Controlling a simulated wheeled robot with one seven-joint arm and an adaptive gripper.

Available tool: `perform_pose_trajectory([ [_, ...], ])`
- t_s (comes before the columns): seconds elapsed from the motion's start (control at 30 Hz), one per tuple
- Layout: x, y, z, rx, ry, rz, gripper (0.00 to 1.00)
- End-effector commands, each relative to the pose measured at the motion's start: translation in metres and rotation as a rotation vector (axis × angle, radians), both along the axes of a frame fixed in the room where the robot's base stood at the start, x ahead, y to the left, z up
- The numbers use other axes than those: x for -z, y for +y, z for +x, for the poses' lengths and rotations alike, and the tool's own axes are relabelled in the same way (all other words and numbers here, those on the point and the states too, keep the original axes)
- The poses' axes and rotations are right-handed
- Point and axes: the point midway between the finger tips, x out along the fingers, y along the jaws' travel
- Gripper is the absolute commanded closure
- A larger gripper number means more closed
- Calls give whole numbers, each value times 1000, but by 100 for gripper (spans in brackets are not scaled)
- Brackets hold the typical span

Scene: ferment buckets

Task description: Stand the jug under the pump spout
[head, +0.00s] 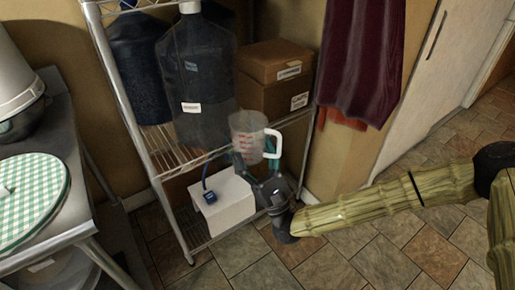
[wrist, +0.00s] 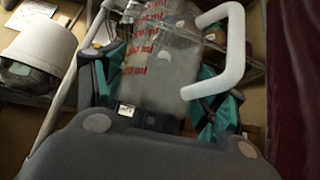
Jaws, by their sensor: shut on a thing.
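The clear jug (head: 246,137) has red measuring marks and a white handle at its right; it looks roughly upright. My gripper (head: 257,158) is shut on it from the front, its teal fingers around the lower body. The jug is in front of the wire shelf, beside the large bottle. In the wrist view the jug (wrist: 152,60) lies between the teal fingers of my gripper (wrist: 165,75), handle to the right. A large dark-blue water bottle (head: 197,75) with a white cap stands on the shelf. I cannot make out a pump spout.
The wire rack (head: 140,125) also holds a second bottle (head: 137,55) and stacked brown boxes (head: 275,62). A white box (head: 226,207) is on the lower shelf. A metal table (head: 78,205) stands at left, a dark red cloth (head: 362,55) hangs at right. Tiled floor is open at right.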

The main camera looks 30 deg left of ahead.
Motion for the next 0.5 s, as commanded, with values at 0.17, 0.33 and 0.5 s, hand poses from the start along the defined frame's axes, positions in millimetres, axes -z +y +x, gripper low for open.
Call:
perform_pose_trajectory([
  [0.17,0,-2,2,5,0,0,53],
  [0.33,0,-3,2,6,0,0,53],
  [0.5,-1,-8,7,18,1,1,53],
])
